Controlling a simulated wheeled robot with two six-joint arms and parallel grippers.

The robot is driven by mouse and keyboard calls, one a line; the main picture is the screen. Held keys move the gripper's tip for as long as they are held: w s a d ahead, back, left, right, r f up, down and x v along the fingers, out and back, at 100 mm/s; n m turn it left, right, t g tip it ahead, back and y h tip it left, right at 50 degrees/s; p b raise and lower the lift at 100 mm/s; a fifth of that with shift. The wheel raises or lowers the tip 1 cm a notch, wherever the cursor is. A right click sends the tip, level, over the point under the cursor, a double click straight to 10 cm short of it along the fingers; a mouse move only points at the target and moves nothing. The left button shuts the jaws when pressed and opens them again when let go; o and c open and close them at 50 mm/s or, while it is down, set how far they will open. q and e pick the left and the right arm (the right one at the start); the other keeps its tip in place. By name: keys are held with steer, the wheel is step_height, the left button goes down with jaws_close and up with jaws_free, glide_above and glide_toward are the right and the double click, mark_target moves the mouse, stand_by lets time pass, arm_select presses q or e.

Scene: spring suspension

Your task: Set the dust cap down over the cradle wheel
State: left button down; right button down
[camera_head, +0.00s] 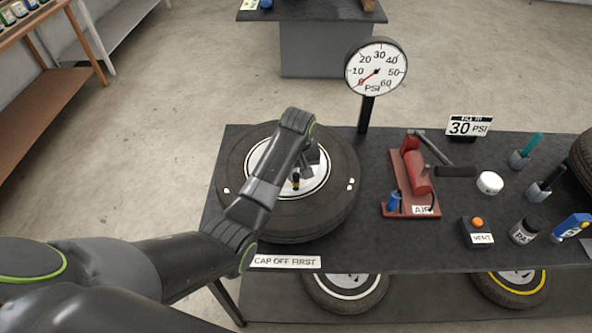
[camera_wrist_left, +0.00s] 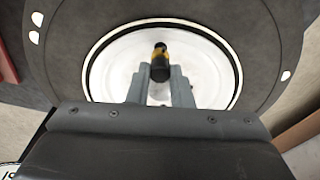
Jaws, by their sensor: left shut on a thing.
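The cradle wheel (camera_head: 232,170) lies flat on the left of the dark bench, a black tyre around a white rim. It also fills much of the left wrist view (camera_wrist_left: 270,45). My left gripper (camera_head: 301,172) is over the rim, pointing down. In the left wrist view its two grey fingers (camera_wrist_left: 160,80) are shut on a small black cap with a yellow band, the dust cap (camera_wrist_left: 160,66). The cap shows in the head view (camera_head: 296,181) below the fingers, over the white rim. I cannot tell whether it touches the rim or a valve. My right gripper is not in view.
A round PSI gauge (camera_head: 376,69) stands behind the wheel, needle near zero. A red air pump (camera_head: 417,175), a vent box (camera_head: 478,233) and several small items stand to the right. A "CAP OFF FIRST" label (camera_head: 285,261) is at the bench's front edge.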

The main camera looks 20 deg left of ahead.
arm_select(q)
steer(key=shift+f, duration=0.15)
steer(key=c, duration=1.2)
jaws_free()
steer(key=shift+r+p, duration=0.75)
steer(key=shift+r, duration=2.75)
